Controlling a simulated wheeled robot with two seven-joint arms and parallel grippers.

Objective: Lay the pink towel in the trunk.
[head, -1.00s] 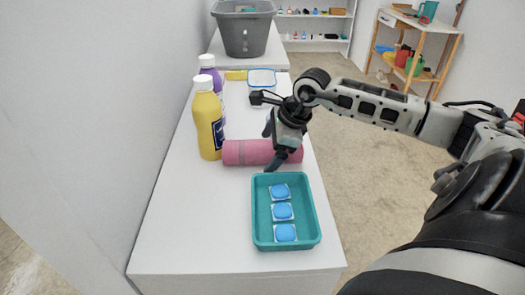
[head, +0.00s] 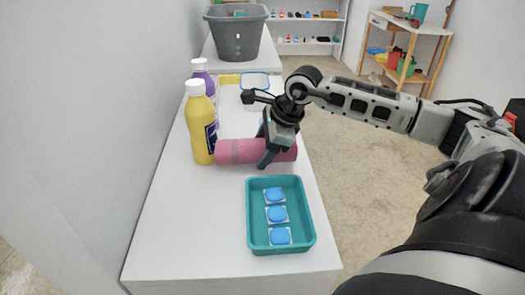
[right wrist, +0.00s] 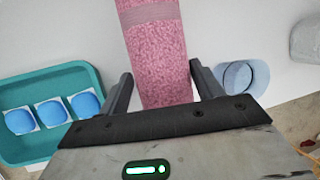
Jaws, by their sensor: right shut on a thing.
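A pink rolled towel (head: 237,152) lies crosswise over the white table, just behind the teal tray. My right gripper (head: 267,148) is shut on the towel near its right part, one finger on the near side and one on the far side. In the right wrist view the towel (right wrist: 155,50) runs between the two fingers (right wrist: 161,85). Whether the towel still touches the table is unclear. My left gripper is out of view. I cannot make out a trunk.
A teal tray (head: 252,220) with blue items is in front of the towel. A yellow bottle (head: 201,130) and a purple bottle (head: 203,77) stand left. A grey bin (head: 237,38) is at the back. The table front (head: 190,240) is clear.

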